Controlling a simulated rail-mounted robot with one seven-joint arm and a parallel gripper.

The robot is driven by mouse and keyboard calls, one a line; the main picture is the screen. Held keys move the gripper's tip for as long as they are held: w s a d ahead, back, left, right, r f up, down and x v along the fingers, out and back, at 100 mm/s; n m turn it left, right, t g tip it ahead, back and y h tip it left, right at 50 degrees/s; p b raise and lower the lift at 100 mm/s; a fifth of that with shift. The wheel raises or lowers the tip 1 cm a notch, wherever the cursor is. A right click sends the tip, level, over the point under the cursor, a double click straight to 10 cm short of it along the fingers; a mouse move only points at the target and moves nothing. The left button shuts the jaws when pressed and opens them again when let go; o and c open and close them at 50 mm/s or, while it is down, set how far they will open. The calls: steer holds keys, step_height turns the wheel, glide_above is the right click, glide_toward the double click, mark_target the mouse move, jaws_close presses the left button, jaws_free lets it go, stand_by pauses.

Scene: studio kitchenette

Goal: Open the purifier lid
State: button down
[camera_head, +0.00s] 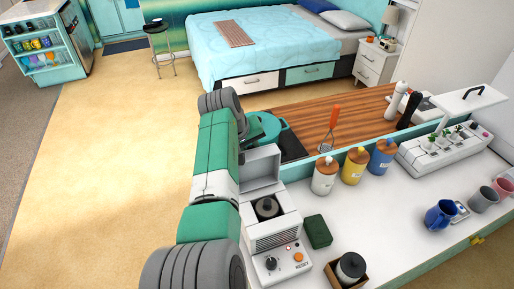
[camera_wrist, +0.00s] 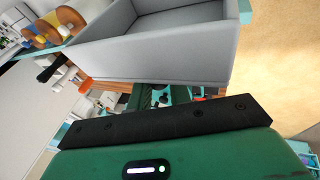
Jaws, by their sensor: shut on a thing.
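The purifier (camera_head: 275,236) is a white box on the white counter, with a black knob, an orange button and a vent. Its lid (camera_head: 262,168) is swung up and stands open at the far side, hollow grey inside towards the head camera. A dark round part (camera_head: 267,207) shows in the opened top. In the wrist view the lid (camera_wrist: 150,55) fills the upper middle, directly beyond my gripper (camera_wrist: 160,96). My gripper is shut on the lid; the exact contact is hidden. In the head view my fingers are mostly hidden behind the lid and my arm.
White, yellow and blue canisters (camera_head: 353,166) stand to the right. A dark green box (camera_head: 317,231) and a crate with a black-topped jar (camera_head: 350,268) stand beside the purifier. Floor on the left is clear.

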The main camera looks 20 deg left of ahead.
steer(key=shift+f, duration=0.15)
steer(key=c, duration=1.3)
jaws_free()
steer(key=shift+s, duration=0.1)
steer(key=shift+c, duration=0.2)
steer(key=shift+r, duration=0.2)
steer(key=p+v, duration=0.2)
steer(key=v, duration=0.5)
steer(key=shift+r, duration=0.2)
steer(key=shift+s, duration=0.1)
